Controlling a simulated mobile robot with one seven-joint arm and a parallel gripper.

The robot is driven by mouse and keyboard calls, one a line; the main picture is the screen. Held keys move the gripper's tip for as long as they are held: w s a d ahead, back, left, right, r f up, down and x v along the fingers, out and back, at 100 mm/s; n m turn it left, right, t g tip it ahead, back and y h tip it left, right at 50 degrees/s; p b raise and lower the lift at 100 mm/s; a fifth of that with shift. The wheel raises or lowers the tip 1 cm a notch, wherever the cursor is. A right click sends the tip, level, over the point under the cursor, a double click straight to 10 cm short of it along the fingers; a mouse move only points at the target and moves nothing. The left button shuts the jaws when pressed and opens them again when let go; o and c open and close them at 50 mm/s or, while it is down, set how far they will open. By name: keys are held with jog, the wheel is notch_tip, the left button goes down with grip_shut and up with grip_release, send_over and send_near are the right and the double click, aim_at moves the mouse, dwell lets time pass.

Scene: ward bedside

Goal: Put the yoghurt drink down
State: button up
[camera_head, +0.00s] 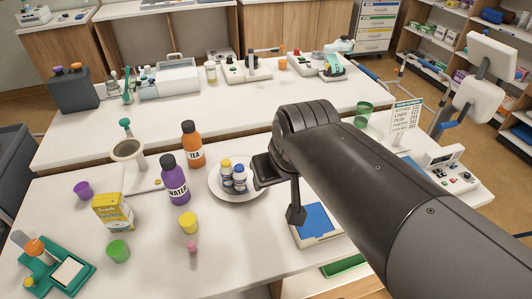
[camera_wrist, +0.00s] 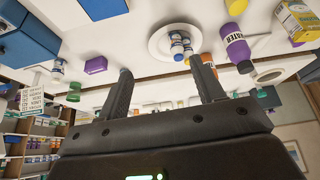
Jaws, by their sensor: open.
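Two small white-and-blue bottles, one with a yellow cap (camera_head: 226,168) and one with a blue cap (camera_head: 240,178), stand close together on a white plate (camera_head: 216,190). I cannot read their labels, so I cannot tell which is the yoghurt drink. My gripper (camera_head: 279,192) is open, with nothing visible between its fingers, to the right of the plate. In the wrist view its two fingers (camera_wrist: 160,74) are spread apart, and the plate (camera_wrist: 155,40) with both bottles lies beyond them.
A purple WATER bottle (camera_head: 175,181) and an orange TEA bottle (camera_head: 193,147) stand left of the plate. A yellow carton (camera_head: 113,212), yellow cup (camera_head: 188,223) and green cup (camera_head: 118,251) stand farther left. A blue-topped box (camera_head: 315,221) lies under my arm.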

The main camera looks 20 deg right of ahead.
jog(key=s, duration=0.3)
jog(key=shift+s+d+m, duration=0.15)
jog(key=shift+d+m, duration=0.05)
jog(key=shift+m, duration=0.1)
jog(key=shift+c, duration=0.8)
jog(key=w+d+f+n+g+h, duration=0.2)
jog(key=w+d+f+h, duration=0.15)
jog(key=d, duration=0.55)
jog(key=w+d+f+n+g+h, duration=0.25)
jog(key=d+h, duration=0.25)
jog(key=d, duration=0.3)
jog(key=w+d+f+n+g+h, duration=0.2)
jog(key=w+d+f+n+h, duration=0.15)
jog(key=d, duration=0.55)
jog(key=w+d+f+n+t+h, duration=0.2)
jog(key=w+d+f+n+t, duration=0.25)
jog(key=w+n, duration=0.25)
jog(key=w+d+f+n+t+h, duration=0.3)
jog(key=w+d+f+n+t, duration=0.1)
jog(key=w+f+n, duration=0.25)
jog(key=shift+n, duration=0.45)
jog(key=x, duration=1)
jog(key=shift+w+d+r, duration=0.1)
jog(key=shift+d+r, duration=0.05)
jog(key=shift+d, duration=0.1)
